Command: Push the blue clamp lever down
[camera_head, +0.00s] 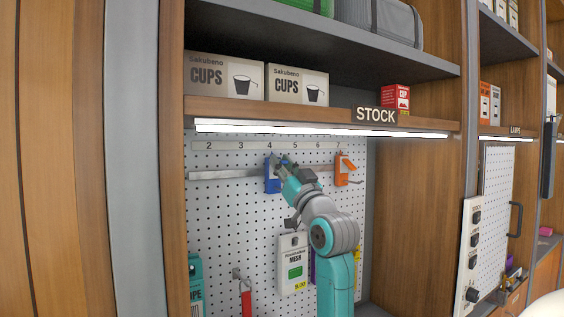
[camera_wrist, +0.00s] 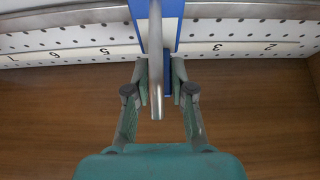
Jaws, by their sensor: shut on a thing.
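The blue clamp (camera_head: 270,183) sits on a grey metal rail (camera_head: 225,174) across the pegboard, under the number 4. In the wrist view the blue clamp (camera_wrist: 175,28) is at the top middle, and a grey metal hook (camera_wrist: 156,80) sticks out from it toward the camera. My gripper (camera_head: 281,163) is at the clamp's upper right in the head view. In the wrist view my gripper (camera_wrist: 160,74) is shut on a blue part of the clamp, taken as its lever (camera_wrist: 168,82). The hook and fingers hide much of the lever, so its angle is unclear.
An orange clamp (camera_head: 343,170) is on the same rail to the right. Above is a shelf (camera_head: 330,114) with cup boxes (camera_head: 225,75) and a light strip. Below hang a white mesh pack (camera_head: 294,262) and a red-handled item (camera_head: 246,298).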

